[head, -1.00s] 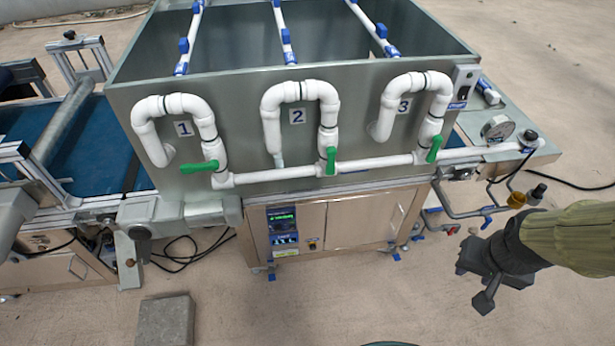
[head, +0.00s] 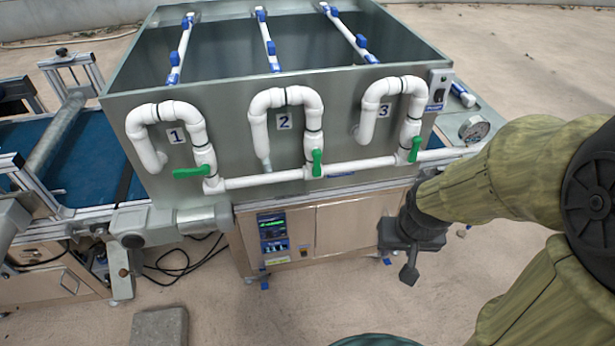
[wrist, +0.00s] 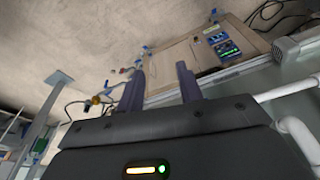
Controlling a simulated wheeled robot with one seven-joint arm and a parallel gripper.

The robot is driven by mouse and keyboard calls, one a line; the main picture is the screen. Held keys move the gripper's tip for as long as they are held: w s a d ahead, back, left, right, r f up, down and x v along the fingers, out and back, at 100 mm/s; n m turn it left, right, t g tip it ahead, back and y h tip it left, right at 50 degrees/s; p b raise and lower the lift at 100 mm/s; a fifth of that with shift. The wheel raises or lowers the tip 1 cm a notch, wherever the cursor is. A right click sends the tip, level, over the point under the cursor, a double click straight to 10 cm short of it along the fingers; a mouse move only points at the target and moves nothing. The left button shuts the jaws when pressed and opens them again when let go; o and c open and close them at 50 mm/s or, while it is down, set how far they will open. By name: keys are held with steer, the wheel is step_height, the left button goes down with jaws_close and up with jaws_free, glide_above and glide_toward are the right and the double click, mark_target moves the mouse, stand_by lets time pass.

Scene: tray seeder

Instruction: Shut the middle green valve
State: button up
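The middle green valve (head: 317,162) is on the white pipe under label 2 in the head view. Its handle stands upright, in line with the vertical pipe. The left green valve (head: 191,173) has its handle lying crosswise. The right green valve (head: 415,149) has its handle near upright, slightly tilted. My gripper (head: 409,268) is below and right of the middle valve, apart from it, in front of the cabinet. In the wrist view my gripper's two fingers (wrist: 161,82) stand apart with nothing between them. No green handle shows in the wrist view.
A grey metal tank (head: 232,104) carries the pipes. A cabinet (head: 340,229) with a small display panel (head: 273,232) stands below. A blue conveyor (head: 95,160) lies left. A pressure gauge (head: 474,129) is at right. A concrete block (head: 160,326) lies on the floor.

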steer(key=shift+o, duration=1)
steer(key=w+a+f+n+t+y+p, duration=0.1)
steer(key=w+a+f+n+t+p, duration=0.15)
steer(key=w+f+n, duration=0.4)
steer(key=w+a+f+n+t+y+p, duration=0.25)
steer(key=a+f+y, duration=0.3)
steer(key=a, duration=0.35)
steer(key=r+m+t+p, duration=0.1)
steer(key=m+t, duration=0.1)
steer(key=t, duration=0.1)
steer(key=r+m+t+h+p, duration=0.1)
steer(key=r+m+t, duration=0.1)
steer(key=t, duration=0.1)
steer(key=a+r+m+t+p, duration=0.1)
steer(key=r+t, duration=0.1)
steer(key=t, duration=0.1)
steer(key=shift+r+m+t+h+p, duration=0.15)
steer(key=shift+m+t+h+p, duration=0.1)
steer(key=shift+m+t+p, duration=0.15)
